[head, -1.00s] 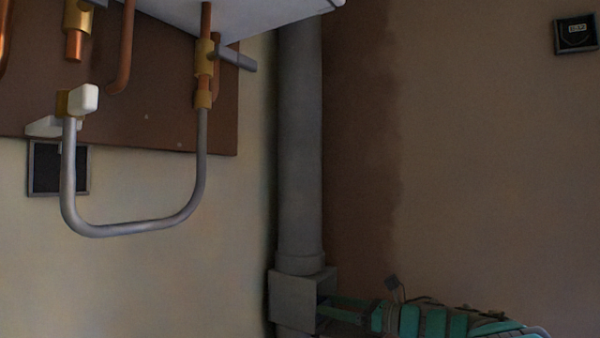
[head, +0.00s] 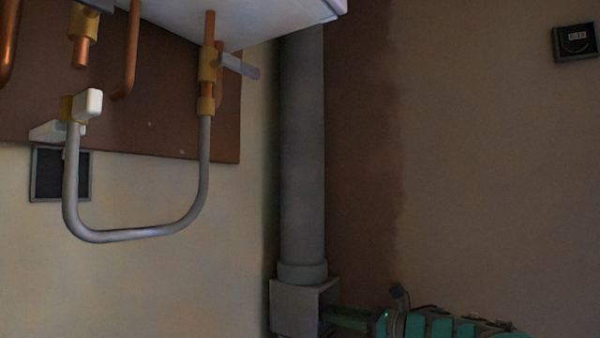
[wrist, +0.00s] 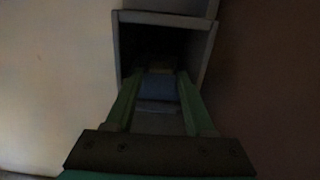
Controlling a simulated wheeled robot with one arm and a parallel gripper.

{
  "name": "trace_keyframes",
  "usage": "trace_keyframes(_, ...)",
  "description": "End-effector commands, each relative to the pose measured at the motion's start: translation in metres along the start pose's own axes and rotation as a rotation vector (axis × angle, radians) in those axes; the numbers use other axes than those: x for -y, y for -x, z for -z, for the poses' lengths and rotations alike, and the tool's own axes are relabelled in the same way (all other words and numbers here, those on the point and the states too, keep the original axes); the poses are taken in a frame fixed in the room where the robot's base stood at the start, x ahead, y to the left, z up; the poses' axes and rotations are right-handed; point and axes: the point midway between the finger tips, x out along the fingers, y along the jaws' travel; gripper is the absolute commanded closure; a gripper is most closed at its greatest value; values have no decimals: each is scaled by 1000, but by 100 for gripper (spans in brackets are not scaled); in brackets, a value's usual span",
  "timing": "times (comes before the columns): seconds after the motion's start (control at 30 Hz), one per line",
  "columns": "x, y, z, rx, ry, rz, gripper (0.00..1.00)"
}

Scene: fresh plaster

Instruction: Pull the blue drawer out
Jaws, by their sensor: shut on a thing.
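A grey box (head: 297,308) stands at the foot of a grey vertical pipe, low in the head view. In the wrist view its grey frame (wrist: 205,50) surrounds a dark opening. My gripper (wrist: 160,74) has its two green fingers inside that opening, one on each side of the blue drawer (wrist: 158,88). It is shut on the drawer, though the exact contact is too dark to see. In the head view my green gripper (head: 335,319) reaches the box from the right, at the bottom edge. How far the drawer stands out is hard to tell.
The grey pipe (head: 302,160) runs up along the wall corner. A white unit (head: 235,15) with copper pipes and a grey U-shaped hose (head: 130,235) hangs at upper left. A dark wall box (head: 575,42) is at upper right.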

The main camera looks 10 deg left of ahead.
Motion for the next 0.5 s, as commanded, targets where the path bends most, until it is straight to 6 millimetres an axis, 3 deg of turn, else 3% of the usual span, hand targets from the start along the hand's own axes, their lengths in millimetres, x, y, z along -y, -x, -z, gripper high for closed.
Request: trace_keyframes(0.5, -2, 29, 5, -6, -2, -6, 86)
